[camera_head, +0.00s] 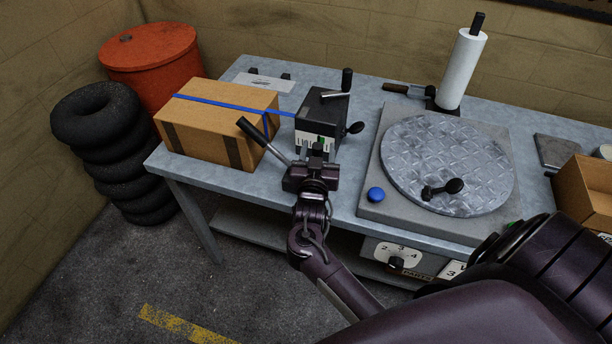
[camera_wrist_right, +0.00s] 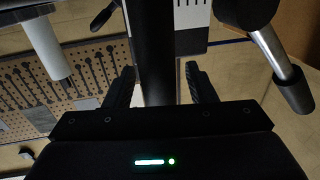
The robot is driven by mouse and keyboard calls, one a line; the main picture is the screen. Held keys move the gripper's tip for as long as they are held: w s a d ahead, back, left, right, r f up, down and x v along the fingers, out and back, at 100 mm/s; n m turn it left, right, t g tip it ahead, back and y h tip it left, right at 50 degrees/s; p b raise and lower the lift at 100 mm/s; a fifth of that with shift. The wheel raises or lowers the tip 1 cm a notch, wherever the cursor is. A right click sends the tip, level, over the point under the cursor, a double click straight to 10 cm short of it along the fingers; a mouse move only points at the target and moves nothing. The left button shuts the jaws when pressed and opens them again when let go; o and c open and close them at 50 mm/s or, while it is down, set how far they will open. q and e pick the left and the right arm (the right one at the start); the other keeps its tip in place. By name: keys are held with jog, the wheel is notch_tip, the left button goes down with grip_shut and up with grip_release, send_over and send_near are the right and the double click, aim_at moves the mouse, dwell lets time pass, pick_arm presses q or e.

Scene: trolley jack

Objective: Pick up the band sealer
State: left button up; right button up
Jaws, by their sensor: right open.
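The band sealer seems to be the dark box-shaped device (camera_head: 322,110) with a white marked face and several black-gripped levers. A lever grip (camera_wrist_right: 293,90) shows at right. My left gripper is out of view.
A cardboard box (camera_head: 217,114) with a blue band stands left of the sealer. A round textured plate (camera_head: 440,150) on a grey base with a blue knob (camera_head: 375,194) lies to the right. A paper roll (camera_head: 462,70) stands behind it. Tyres (camera_head: 97,112) and a red drum (camera_head: 150,60) stand left.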

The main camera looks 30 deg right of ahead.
jog(key=shift+c, duration=0.2)
grip_shut()
dwell(1.1)
jog(key=shift+w+r, duration=0.1)
jog(key=shift+r, duration=0.15)
